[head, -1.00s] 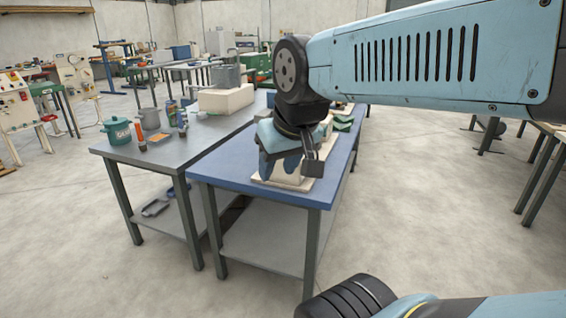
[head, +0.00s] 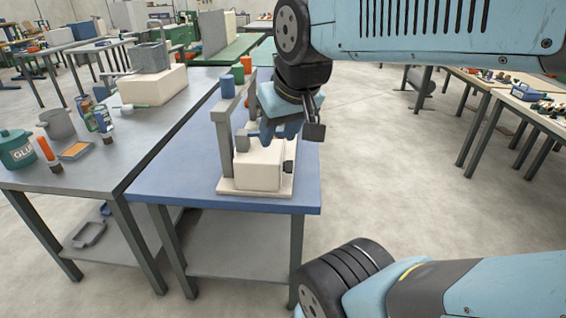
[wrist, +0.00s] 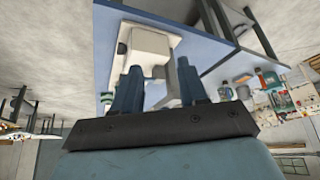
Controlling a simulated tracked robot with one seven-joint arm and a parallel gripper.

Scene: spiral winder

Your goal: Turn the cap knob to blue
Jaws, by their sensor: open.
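The winder (head: 258,165), a cream box on a pale base plate with a grey upright frame, stands on the blue-topped table (head: 160,190). It also shows in the wrist view (wrist: 150,45), beyond my fingers. A small dark knob-like part (head: 288,167) sits on its right side; I cannot tell whether it is the cap knob. No clear blue mark shows on the box. My gripper (head: 272,133) is open and empty, pointing down above or in front of the box's top. In the wrist view the two blue fingers (wrist: 161,78) stand apart with nothing between them.
Blue, orange and green cylinders (head: 238,73) stand behind the winder. Open floor (head: 380,170) lies to the right, with another bench beyond.

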